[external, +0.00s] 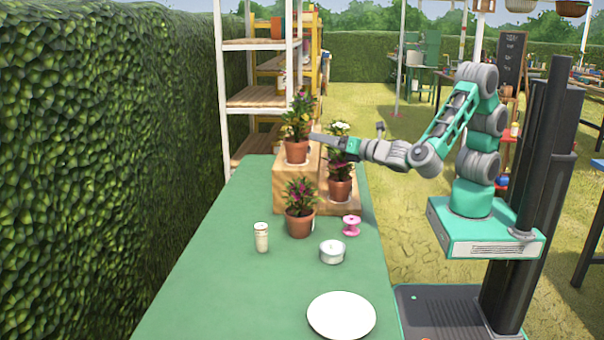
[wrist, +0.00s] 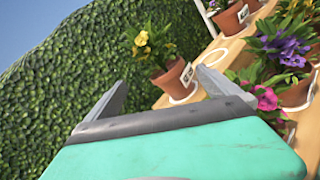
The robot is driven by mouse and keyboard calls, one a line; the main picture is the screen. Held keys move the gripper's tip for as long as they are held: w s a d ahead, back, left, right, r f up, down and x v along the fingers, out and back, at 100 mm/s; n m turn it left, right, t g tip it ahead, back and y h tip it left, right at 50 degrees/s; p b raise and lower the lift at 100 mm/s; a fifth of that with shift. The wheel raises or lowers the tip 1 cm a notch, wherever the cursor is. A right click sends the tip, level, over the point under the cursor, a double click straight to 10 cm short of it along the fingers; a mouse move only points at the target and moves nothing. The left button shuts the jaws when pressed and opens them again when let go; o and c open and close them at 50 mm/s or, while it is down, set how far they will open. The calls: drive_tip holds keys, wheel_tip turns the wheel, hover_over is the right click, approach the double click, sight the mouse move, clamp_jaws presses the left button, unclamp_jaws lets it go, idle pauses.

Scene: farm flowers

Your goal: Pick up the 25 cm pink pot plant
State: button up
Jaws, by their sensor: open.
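A terracotta pot with magenta-pink flowers (external: 300,208) stands upright on the green table, in front of the wooden blocks. Pink blooms (wrist: 267,99) also show at the right of the wrist view, with their pot mostly hidden. In the wrist view, that yellow-flowered pot (wrist: 171,78) appears between my open fingers (wrist: 162,84), farther out. I cannot tell whether a finger touches it. The pots' heights cannot be read.
Another potted plant (external: 340,188) stands on the lower wooden block (external: 318,197). Purple flowers (wrist: 285,48) crowd the right of the wrist view. A jar (external: 262,237), white tin (external: 332,252), pink spool (external: 351,226) and white plate (external: 341,316) occupy the table. Its front left is clear.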

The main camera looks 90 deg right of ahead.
sight(299, 207)
wheel_tip(299, 207, up, 8)
drive_tip(key=w+a+f+m+g+y+b, duration=0.1)
drive_tip(key=w+a+f+m+y+b, duration=0.3)
drive_tip(key=m+y, duration=0.55)
drive_tip(key=s+a+r+m+g+y, duration=0.15)
drive_tip(key=a+r+m+y, duration=0.3)
drive_tip(key=m, duration=0.65)
wheel_tip(299, 207, down, 24)
drive_tip(key=s+a, duration=0.1)
drive_tip(key=a, duration=0.1)
drive_tip(key=b+x, duration=0.1)
drive_tip(key=x, duration=0.6)
drive_tip(key=shift+f, duration=0.15)
drive_tip(key=shift+w+a, duration=0.1)
drive_tip(key=shift+w, duration=0.2)
drive_tip(key=c, duration=1.8)
drive_tip(key=shift+c, duration=0.6)
